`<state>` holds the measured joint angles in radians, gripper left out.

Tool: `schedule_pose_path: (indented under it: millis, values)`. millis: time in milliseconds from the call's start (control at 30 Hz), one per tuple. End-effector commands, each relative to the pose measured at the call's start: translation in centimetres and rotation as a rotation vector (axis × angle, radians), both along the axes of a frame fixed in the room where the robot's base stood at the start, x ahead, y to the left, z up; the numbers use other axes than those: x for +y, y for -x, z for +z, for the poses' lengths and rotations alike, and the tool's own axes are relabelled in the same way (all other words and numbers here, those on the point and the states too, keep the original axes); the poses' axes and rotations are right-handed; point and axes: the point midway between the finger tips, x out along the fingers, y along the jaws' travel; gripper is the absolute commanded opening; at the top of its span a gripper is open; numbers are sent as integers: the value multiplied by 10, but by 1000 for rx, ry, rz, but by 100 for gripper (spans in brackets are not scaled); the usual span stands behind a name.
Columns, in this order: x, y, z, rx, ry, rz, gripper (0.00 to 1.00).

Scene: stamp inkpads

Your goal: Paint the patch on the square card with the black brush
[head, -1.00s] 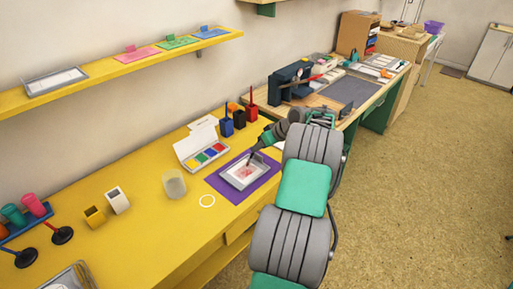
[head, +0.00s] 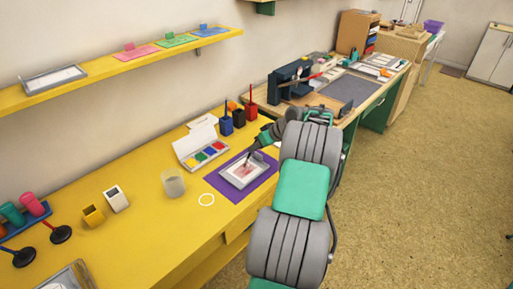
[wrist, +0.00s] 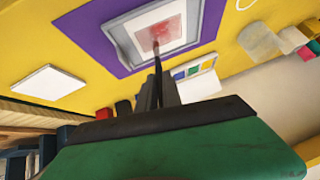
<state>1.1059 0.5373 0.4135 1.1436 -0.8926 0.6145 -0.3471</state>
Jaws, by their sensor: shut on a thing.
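My gripper (head: 262,143) is shut on the black brush (wrist: 157,66) and holds it tip down over the square card. The brush tip reaches the red-pink patch (wrist: 166,30) in the wrist view; whether it touches or hovers just above, I cannot tell. The white card (wrist: 135,24) lies in a grey tray (head: 234,183) on a purple mat (head: 225,190). The patch also shows in the head view (head: 242,171), with uneven colour. The fingers hide the upper part of the brush.
An open paint box (head: 203,154) with several colours stands behind the mat. Blue (head: 226,127), black (head: 239,118) and red (head: 251,111) holders stand at the back; the blue and red ones hold brushes. A clear cup (head: 173,184) stands left, near a white ring (head: 206,199).

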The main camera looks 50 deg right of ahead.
Motion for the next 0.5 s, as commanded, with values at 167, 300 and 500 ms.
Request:
schedule_pose_path:
  millis: [167, 300, 500]
  values:
    - [-8, 0, 1, 0, -1, -2, 0]
    - [-12, 0, 0, 0, -1, -1, 0]
    - [-20, 0, 2, 1, -1, -1, 0]
